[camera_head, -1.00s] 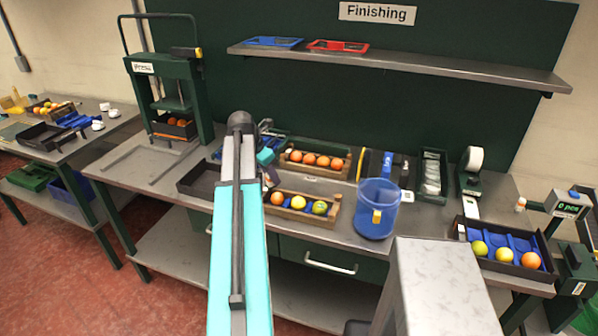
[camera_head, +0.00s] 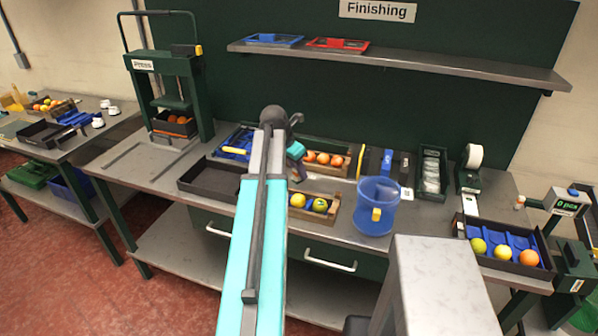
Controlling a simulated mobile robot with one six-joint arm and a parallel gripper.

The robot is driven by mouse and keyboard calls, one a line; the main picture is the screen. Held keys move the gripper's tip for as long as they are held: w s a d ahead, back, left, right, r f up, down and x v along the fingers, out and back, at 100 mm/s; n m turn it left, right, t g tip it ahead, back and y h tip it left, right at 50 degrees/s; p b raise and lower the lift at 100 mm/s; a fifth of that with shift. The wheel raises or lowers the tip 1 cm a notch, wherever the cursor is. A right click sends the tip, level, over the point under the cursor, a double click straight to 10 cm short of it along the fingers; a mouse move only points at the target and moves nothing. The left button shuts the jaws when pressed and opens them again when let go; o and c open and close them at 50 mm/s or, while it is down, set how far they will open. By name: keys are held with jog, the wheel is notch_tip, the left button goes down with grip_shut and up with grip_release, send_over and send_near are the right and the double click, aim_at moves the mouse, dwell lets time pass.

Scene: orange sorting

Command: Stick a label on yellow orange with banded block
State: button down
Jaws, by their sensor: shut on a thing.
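A yellow orange (camera_head: 298,200) sits in the front wooden crate (camera_head: 331,218), beside a greenish fruit (camera_head: 320,205). My gripper (camera_head: 298,172) hangs just above and behind the yellow orange in the picture, partly hidden by my wrist. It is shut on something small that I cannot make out. I cannot clearly pick out a banded block. A dark item with a yellow band (camera_head: 363,163) stands on the bench right of the rear crate.
A blue bin (camera_head: 377,218) stands right of the front crate. A rear crate of oranges (camera_head: 323,159), a black tray (camera_head: 207,178), a blue tray (camera_head: 232,144) and a label roll (camera_head: 474,157) are on the bench. A shelf (camera_head: 400,62) hangs above.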

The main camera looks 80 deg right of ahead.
aim_at(296, 182)
jog(key=shift+f+b, duration=2.1)
jog(key=shift+f, duration=0.75)
jog(key=shift+f, duration=0.55)
jog(key=shift+a+f, duration=0.1)
jog(key=shift+f, duration=0.05)
dwell(2.1)
jog(key=shift+r+p, duration=2.95)
jog(key=shift+r, duration=0.65)
jog(key=shift+w, duration=0.1)
